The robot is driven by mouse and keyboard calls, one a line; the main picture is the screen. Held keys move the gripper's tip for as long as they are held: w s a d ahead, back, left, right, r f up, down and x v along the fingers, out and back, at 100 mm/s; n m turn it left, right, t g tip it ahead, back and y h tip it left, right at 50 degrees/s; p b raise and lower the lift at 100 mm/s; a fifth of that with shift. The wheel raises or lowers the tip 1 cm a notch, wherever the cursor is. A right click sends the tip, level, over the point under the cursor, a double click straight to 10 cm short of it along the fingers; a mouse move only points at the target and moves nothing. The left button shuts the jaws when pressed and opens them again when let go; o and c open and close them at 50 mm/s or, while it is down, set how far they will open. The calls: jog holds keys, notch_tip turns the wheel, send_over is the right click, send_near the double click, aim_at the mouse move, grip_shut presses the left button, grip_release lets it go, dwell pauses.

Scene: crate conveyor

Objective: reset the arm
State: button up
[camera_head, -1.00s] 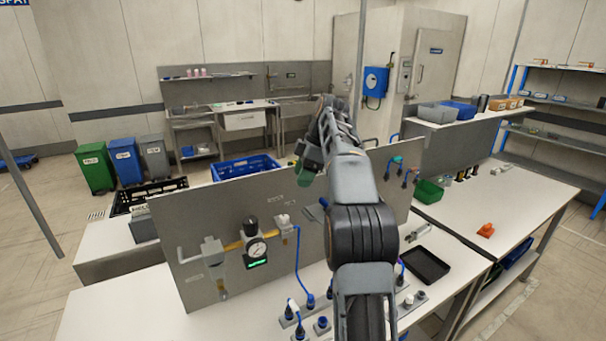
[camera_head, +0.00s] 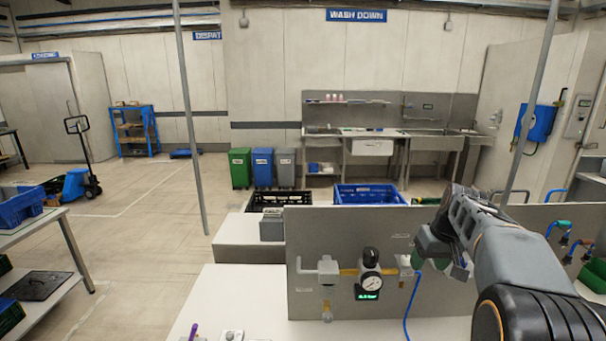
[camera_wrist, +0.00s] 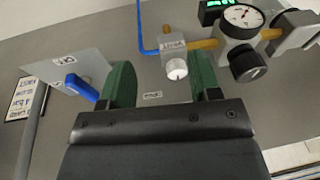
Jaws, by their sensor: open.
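My arm reaches forward at the right of the head view, bent, with my gripper (camera_head: 436,254) in front of the grey upright panel (camera_head: 330,235). In the wrist view my gripper (camera_wrist: 163,85) shows its two green fingers spread apart, with nothing between them but the panel and a small white knob (camera_wrist: 177,69) beyond. The fingers look clear of the panel's fittings, though the exact distance is hard to tell.
The panel carries a pressure gauge (camera_head: 370,283) and a blue hose (camera_head: 412,305). A blue crate (camera_head: 368,188) and a black crate (camera_head: 266,202) stand behind it. Coloured bins (camera_head: 262,167) stand farther back. Open floor (camera_head: 130,240) lies to the left.

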jog(key=s+a+f+t, duration=0.1)
jog(key=s+a+f, duration=0.1)
jog(key=s+a, duration=0.5)
jog(key=s+a+f+t+h, duration=0.1)
jog(key=s+a, duration=0.5)
jog(key=s, duration=0.7)
jog(key=shift+a+f+m+t, duration=0.3)
jog(key=shift+a+f+m, duration=0.1)
jog(key=shift+f, duration=0.25)
